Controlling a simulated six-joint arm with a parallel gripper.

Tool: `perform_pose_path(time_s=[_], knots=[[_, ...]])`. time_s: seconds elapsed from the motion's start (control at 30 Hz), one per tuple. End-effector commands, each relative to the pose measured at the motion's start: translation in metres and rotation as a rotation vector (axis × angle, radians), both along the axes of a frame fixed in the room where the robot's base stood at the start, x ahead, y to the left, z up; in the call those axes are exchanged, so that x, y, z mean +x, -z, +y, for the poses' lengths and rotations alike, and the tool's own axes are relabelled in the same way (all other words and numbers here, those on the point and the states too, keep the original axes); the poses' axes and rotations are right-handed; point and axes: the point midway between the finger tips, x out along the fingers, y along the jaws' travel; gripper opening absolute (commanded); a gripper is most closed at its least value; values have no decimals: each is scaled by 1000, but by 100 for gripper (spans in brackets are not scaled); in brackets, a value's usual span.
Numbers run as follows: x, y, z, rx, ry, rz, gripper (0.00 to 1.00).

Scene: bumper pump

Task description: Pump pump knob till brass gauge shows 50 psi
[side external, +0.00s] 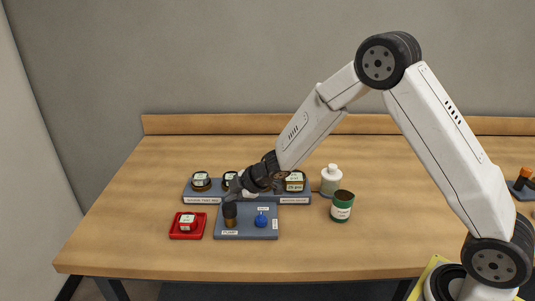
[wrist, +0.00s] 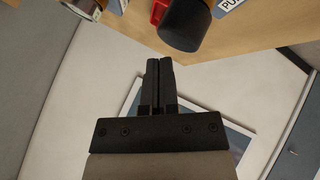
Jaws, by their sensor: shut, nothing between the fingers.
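The black pump knob (side external: 230,210) stands upright on a brass-coloured stem on the blue-grey pump base, behind its label. In the wrist view the knob (wrist: 185,28) is large near the top edge. My gripper (side external: 238,188) is shut and empty, just above and behind the knob in the side view. Its closed fingers (wrist: 159,64) show apart from the knob in the wrist view. A gauge with a brass-looking rim (side external: 295,182) sits at the rack's right end; its reading is too small to read. My gripper partly hides the rack's middle.
Other gauges (side external: 200,181) stand on the rack's left part. A red tray (side external: 175,234) holds another small gauge. A blue bulb (side external: 261,220) sits on the pump base. A white bottle (side external: 331,181) and a green can (side external: 342,207) stand to the right. The table front is clear.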

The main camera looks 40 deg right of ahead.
Motion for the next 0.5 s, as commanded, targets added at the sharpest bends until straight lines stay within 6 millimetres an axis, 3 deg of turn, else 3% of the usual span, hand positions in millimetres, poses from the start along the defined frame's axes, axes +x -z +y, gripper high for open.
perform_pose_path(time_s=[0.5], knots=[[0, 8, 0, 0, -1, 1, 0]])
